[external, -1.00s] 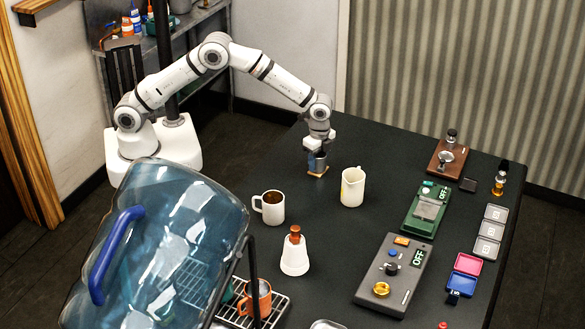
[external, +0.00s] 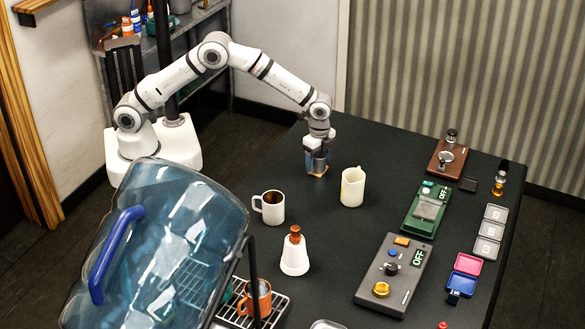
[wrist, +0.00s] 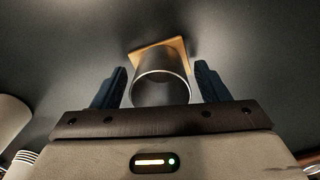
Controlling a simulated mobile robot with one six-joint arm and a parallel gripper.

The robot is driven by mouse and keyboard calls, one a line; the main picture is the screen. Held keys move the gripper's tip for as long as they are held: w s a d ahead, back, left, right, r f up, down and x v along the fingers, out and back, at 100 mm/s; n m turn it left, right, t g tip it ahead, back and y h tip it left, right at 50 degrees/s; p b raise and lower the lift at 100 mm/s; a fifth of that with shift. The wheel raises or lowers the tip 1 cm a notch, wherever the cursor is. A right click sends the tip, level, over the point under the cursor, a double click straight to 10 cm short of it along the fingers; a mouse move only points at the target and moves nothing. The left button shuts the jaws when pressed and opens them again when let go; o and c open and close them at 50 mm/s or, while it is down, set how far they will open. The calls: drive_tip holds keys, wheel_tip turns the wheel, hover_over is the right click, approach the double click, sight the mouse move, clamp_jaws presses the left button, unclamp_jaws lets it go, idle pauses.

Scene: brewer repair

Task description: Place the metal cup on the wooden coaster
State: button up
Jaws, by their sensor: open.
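The metal cup (wrist: 160,88) stands upright between my fingers in the wrist view, its open rim facing the camera. The wooden coaster (wrist: 176,48) shows under and beyond the cup, with a corner sticking out at the far side. In the external view the coaster (external: 318,171) is a small tan edge below my gripper, and the fingers mostly hide the cup there. My gripper (wrist: 164,84) is open, pointing down, with one blue finger on each side of the cup and a small gap at each. The cup appears to rest on the coaster; its base is hidden.
A white pitcher (external: 353,187) stands close to the right of my gripper. A white mug (external: 270,207) and a white cone-shaped stand (external: 295,255) are nearer the camera. Scales and other devices line the right side of the dark table (external: 330,235).

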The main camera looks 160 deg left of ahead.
wheel_tip(320, 180, up, 12)
drive_tip(key=b, duration=0.2)
drive_tip(key=shift+f, duration=0.2)
drive_tip(key=w+d+r+m, duration=0.1)
drive_tip(key=w+d+r, duration=0.3)
drive_tip(key=d, duration=0.6)
drive_tip(key=w+d+r+m+t+y, duration=0.1)
drive_tip(key=w+d+r, duration=0.2)
drive_tip(key=d, duration=0.7)
drive_tip(key=w+d+r+m, duration=0.1)
drive_tip(key=w+d+r, duration=0.3)
drive_tip(key=d, duration=0.6)
drive_tip(key=s+d+t, duration=0.1)
drive_tip(key=s+d, duration=0.3)
drive_tip(key=d, duration=1.2)
drive_tip(key=s+d+f+m+t, duration=0.1)
drive_tip(key=s+d+f, duration=0.3)
drive_tip(key=s+d, duration=0.7)
drive_tip(key=shift+d+m+h, duration=0.4)
drive_tip(key=shift+d+m, duration=0.1)
drive_tip(key=shift+m, duration=0.2)
